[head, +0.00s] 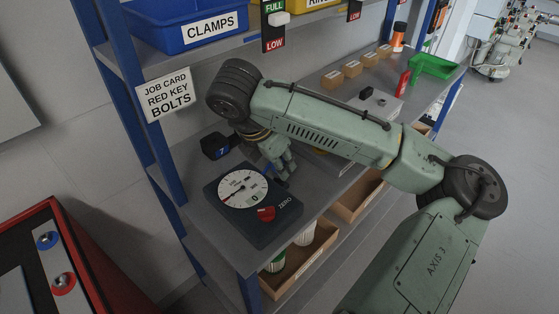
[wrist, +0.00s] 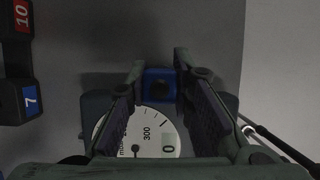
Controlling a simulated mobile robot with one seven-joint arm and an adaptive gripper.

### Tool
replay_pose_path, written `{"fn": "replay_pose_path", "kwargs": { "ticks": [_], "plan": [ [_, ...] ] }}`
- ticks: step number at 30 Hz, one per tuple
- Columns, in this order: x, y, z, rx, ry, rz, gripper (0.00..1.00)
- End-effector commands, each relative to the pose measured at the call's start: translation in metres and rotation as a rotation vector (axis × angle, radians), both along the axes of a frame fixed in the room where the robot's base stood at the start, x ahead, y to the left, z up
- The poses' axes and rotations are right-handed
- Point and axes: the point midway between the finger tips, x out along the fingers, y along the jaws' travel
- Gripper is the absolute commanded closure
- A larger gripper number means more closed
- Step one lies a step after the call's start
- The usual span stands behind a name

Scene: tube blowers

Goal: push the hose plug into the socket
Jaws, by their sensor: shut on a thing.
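My gripper (head: 284,170) points down over the shelf, close to the upper right side of the dial instrument. In the wrist view my gripper (wrist: 160,72) has its two fingers on either side of a small blue block (wrist: 160,78) with a dark round spot, and is shut on it. I cannot tell whether this block is the hose plug. I cannot pick out a hose or a socket in either view.
A dark instrument with a white dial (head: 243,190) and a red ZERO button (head: 266,214) stands near the shelf's front. A black block with a blue 7 (head: 215,146) stands behind it. Small cartons (head: 352,68) and a green tray (head: 434,67) stand farther right. A blue upright (head: 142,120) bounds the left.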

Motion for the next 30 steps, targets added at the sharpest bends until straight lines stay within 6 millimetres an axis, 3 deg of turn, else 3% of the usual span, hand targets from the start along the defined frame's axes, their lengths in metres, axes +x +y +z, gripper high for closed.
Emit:
{"fn": "replay_pose_path", "kwargs": {
  "ticks": [30],
  "plan": [
    [0.000, 0.000, -0.012, 0.001, 0.001, 0.000, 1.00]
  ]
}}
